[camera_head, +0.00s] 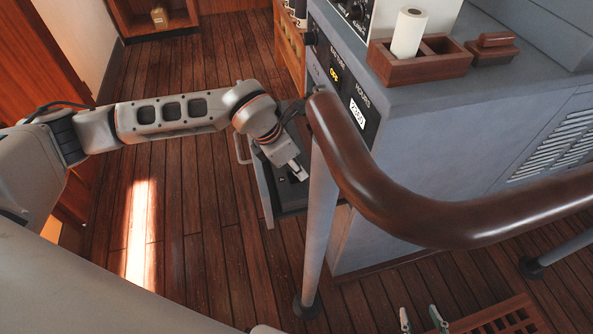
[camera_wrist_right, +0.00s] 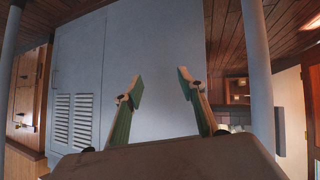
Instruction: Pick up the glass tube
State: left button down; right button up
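I cannot make out a glass tube in either view. An open drawer (camera_head: 266,194) sticks out from the left face of the grey console, and its inside is dark and partly hidden. My left gripper (camera_head: 299,173) points down over this drawer, partly behind the handrail's post; whether its fingers are open does not show. My right gripper (camera_head: 422,316) is at the bottom edge of the head view, low over the floor. In the right wrist view its two green fingers (camera_wrist_right: 158,85) stand wide apart with nothing between them.
A brown handrail (camera_head: 420,218) on grey posts curves in front of the console (camera_head: 440,135). On top, a wooden holder (camera_head: 425,70) carries a white paper roll (camera_head: 408,33). A wooden grate (camera_head: 500,317) lies at lower right. The plank floor (camera_head: 190,220) at left is clear.

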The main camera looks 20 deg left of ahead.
pick_arm(q)
jog(key=shift+r, duration=0.2)
notch_tip(320, 180, up, 20)
jog(key=p, duration=0.3)
jog(key=shift+f, duration=0.2)
pick_arm(e)
jog(key=shift+s+a+r, duration=0.1)
jog(key=shift+s+r, duration=0.05)
jog(key=shift+r, duration=0.8)
